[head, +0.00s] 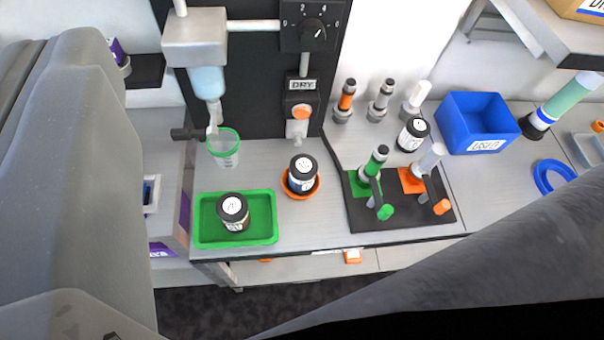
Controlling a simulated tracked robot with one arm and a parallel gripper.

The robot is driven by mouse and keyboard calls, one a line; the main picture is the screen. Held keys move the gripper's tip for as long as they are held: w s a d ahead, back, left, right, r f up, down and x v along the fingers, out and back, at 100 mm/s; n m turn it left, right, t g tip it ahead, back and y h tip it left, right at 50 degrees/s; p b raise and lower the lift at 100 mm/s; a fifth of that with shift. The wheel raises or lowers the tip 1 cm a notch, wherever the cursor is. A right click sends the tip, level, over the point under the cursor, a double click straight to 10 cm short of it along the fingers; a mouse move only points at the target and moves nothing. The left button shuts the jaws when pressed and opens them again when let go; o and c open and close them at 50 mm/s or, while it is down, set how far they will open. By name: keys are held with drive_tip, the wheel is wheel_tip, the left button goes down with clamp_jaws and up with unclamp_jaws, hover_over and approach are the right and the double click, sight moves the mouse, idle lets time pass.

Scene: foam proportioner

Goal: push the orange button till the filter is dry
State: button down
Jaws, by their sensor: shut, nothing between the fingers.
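The orange button (301,112) is on a dark block below a white DRY label (302,85), on the black panel. A pale nozzle piece (297,130) hangs just under it. Below stands a dark-lidded jar (302,174) in an orange dish (300,192). I cannot tell which part is the filter, or whether it is wet or dry. Large grey parts of my arm fill the left side and lower right. My gripper's fingertips do not show, and nothing of mine is seen touching the button.
A dial (314,34) sits above the label. A green-rimmed cup (224,146) hangs left, above a green tray (207,238) with a jar. Right are a black mat (390,221) with green and orange fittings, and a blue bin (478,111).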

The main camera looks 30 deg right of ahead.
sight(302, 113)
drive_tip(key=w+d+f+m+g+y+p, duration=0.1)
drive_tip(key=w+d+f+m+g+p, duration=0.2)
drive_tip(key=w+f, duration=0.7)
drive_tip(key=w+d+f+m+g+p, duration=0.1)
drive_tip(key=d+f+m, duration=0.4)
drive_tip(key=f, duration=0.9)
drive_tip(key=w+d+f+m+g+p, duration=0.1)
drive_tip(key=w+d+f+m+p, duration=0.3)
drive_tip(key=d+f, duration=0.6)
wheel_tip(302, 113, down, 6)
drive_tip(key=shift+w+d+r+m+g, duration=0.25)
drive_tip(key=shift+w+m, duration=0.3)
drive_tip(key=shift+m, duration=0.55)
drive_tip(key=w+d+p, duration=0.2)
drive_tip(key=w, duration=0.6)
drive_tip(key=shift+w+d, duration=0.15)
drive_tip(key=shift+w, duration=0.1)
drive_tip(key=shift+p, duration=0.35)
drive_tip(key=shift+w+d, duration=0.1)
drive_tip(key=shift+w, duration=0.3)
